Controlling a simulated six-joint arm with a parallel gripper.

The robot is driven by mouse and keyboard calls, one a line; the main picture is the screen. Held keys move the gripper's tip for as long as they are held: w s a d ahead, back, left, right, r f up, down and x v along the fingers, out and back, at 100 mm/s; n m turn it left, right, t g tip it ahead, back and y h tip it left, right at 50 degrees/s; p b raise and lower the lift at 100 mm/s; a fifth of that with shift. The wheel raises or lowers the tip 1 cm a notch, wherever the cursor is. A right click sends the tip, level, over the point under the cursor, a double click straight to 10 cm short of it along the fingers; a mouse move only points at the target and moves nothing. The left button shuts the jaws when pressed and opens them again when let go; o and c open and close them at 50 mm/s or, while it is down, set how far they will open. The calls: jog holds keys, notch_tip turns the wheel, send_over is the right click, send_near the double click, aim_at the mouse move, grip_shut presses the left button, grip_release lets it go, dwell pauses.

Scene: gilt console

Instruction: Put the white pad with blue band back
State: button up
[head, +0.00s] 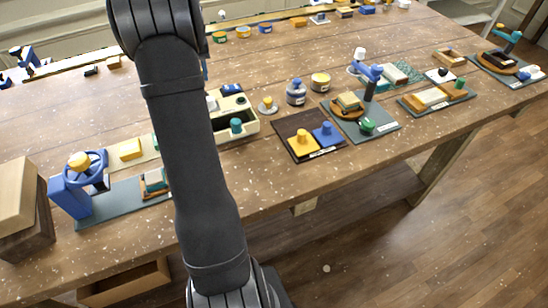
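I cannot make out the white pad with blue band for certain. A small white and blue piece (529,73) lies at the front of the dark board (499,72) at the far right; it is too small to tell whether it is the pad. My arm rises through the left middle of the head view and leaves at the top. My gripper is not in view. The arm hides part of the table behind it.
A blue wheel fixture (79,186), a pale divided box (236,136), a dark mat with yellow and blue pieces (318,153), and a grey board with a blue post (385,133) stand along the front. Wooden blocks (16,196) stand far left.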

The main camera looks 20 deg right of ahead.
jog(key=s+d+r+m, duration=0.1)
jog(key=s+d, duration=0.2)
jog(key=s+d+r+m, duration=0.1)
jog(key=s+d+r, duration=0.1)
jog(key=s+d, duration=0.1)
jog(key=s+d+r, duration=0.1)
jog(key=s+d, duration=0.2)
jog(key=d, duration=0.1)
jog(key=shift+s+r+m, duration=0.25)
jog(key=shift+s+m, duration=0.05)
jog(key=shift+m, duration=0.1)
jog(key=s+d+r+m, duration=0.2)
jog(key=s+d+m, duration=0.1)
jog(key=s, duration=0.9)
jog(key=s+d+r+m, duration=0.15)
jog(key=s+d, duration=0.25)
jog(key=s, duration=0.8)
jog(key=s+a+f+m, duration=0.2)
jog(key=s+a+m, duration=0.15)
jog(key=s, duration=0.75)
send_over(268, 166)
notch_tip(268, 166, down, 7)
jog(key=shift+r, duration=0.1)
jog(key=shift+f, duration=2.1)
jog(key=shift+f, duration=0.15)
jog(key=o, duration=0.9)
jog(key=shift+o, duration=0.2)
